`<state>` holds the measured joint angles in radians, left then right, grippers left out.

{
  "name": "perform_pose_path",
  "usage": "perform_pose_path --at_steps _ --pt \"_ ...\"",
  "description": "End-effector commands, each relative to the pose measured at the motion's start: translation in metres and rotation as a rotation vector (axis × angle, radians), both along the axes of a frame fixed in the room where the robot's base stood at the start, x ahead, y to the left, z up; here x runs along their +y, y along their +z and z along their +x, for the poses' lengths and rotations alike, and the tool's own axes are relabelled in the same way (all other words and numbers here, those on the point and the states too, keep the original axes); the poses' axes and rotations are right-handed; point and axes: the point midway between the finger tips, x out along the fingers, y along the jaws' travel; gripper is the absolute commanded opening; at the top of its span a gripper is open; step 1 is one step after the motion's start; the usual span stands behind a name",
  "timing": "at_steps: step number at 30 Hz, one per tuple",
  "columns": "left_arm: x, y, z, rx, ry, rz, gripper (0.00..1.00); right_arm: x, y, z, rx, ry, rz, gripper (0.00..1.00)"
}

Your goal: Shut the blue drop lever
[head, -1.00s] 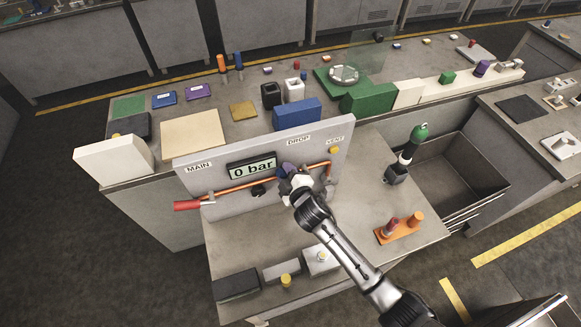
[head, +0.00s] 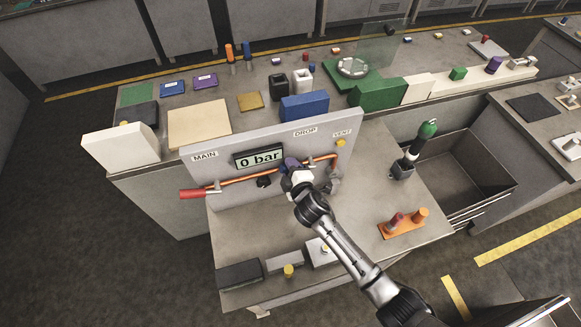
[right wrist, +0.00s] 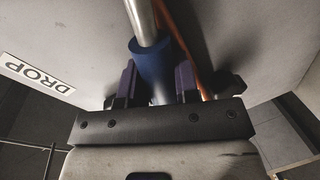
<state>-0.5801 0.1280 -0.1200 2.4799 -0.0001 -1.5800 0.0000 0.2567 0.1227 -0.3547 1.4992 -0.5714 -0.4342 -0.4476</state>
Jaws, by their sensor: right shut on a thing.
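The blue drop lever (right wrist: 150,62) shows in the right wrist view as a blue sleeve on a metal rod, between the two dark purple fingers of my right gripper (right wrist: 155,82). The gripper is shut on it. In the head view my right gripper (head: 292,164) is at the panel below the DROP label (head: 305,131) and hides most of the lever. The drop valve (head: 311,162) shows on the orange pipe just right of the gripper. My left gripper is not in view.
The grey panel (head: 222,150) carries a display (head: 258,158) reading 0 bar. The red main lever (head: 193,194) points left along the pipe. A yellow vent knob (head: 341,142) is at right. An orange stand (head: 403,224) and a green-topped tool (head: 420,138) stand right of my arm.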

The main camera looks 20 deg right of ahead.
Motion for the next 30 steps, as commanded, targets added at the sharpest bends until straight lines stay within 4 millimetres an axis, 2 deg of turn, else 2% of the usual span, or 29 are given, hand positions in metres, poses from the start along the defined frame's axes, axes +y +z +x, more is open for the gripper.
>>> perform_pose_path --at_steps 1,9,18,23,30 --pt "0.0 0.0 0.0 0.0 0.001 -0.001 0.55 0.0 -0.002 0.0 0.004 -0.001 -0.007 0.31" --pt "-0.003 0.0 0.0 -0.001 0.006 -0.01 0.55 0.0 -0.002 0.0 0.002 -0.001 -0.003 0.55" --pt "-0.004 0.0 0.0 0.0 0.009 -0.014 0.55 -0.001 -0.001 -0.004 0.002 -0.001 -0.002 0.55" --pt "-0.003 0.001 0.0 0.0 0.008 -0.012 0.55 -0.001 0.002 -0.023 0.003 0.0 -0.001 0.55" --pt "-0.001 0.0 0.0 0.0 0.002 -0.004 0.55 -0.003 0.01 -0.069 0.003 0.001 -0.001 0.55"
